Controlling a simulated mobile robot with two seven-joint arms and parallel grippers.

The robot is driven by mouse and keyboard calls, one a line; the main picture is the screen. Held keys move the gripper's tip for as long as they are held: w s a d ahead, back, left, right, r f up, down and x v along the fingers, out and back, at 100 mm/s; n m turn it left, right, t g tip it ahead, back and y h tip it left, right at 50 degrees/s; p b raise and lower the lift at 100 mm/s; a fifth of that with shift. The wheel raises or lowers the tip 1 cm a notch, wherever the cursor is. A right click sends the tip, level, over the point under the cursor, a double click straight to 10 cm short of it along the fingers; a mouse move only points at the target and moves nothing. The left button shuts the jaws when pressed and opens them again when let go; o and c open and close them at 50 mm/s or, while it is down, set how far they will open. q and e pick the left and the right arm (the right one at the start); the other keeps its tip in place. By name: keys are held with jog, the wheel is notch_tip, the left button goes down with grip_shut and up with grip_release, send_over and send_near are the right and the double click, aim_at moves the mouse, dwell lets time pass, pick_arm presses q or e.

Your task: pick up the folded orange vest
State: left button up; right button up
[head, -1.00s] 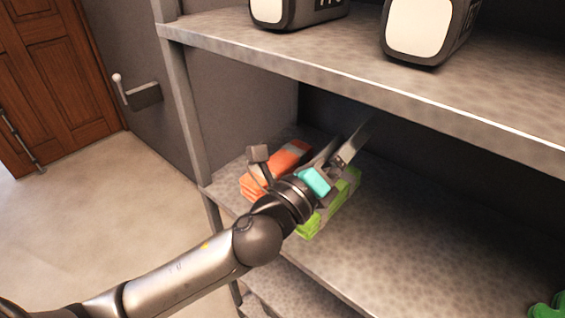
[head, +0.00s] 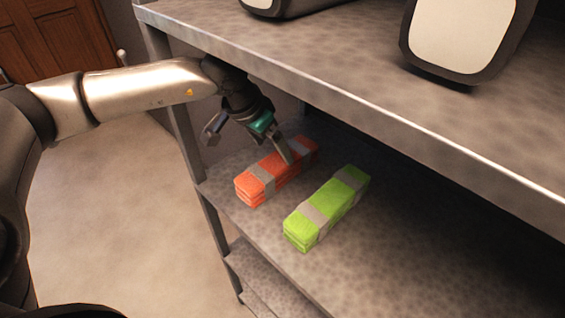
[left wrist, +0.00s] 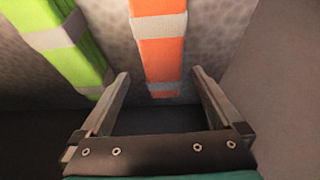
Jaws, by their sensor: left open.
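The folded orange vest (head: 262,184) lies on the middle shelf near its left end, with grey bands across it. In the left wrist view the orange vest (left wrist: 160,55) runs down between the two fingers, with its near end just beyond the jaw. My left gripper (head: 287,150) is open and empty, with its fingers over the back part of the orange vest. In the left wrist view the left gripper (left wrist: 160,90) has one finger on each side of the vest's line. Contact with the vest cannot be told. My right gripper does not show.
A folded green vest (head: 318,215) lies beside the orange one, to its right; the left finger is near it in the left wrist view. The upper shelf (head: 330,85) hangs over the arm's far end and bears dark cases (head: 455,40). The shelf's right part is clear.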

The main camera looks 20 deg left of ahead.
aim_at(279, 159)
pick_arm(q)
jog(key=shift+w+a+f, duration=0.15)
jog(key=shift+a+f, duration=0.15)
jog(key=x, duration=0.6)
jog(key=shift+d+f, duration=0.2)
jog(key=shift+f, duration=0.15)
jog(key=shift+c, duration=0.2)
jog(key=shift+w+r, duration=0.1)
jog(key=c, duration=1.3)
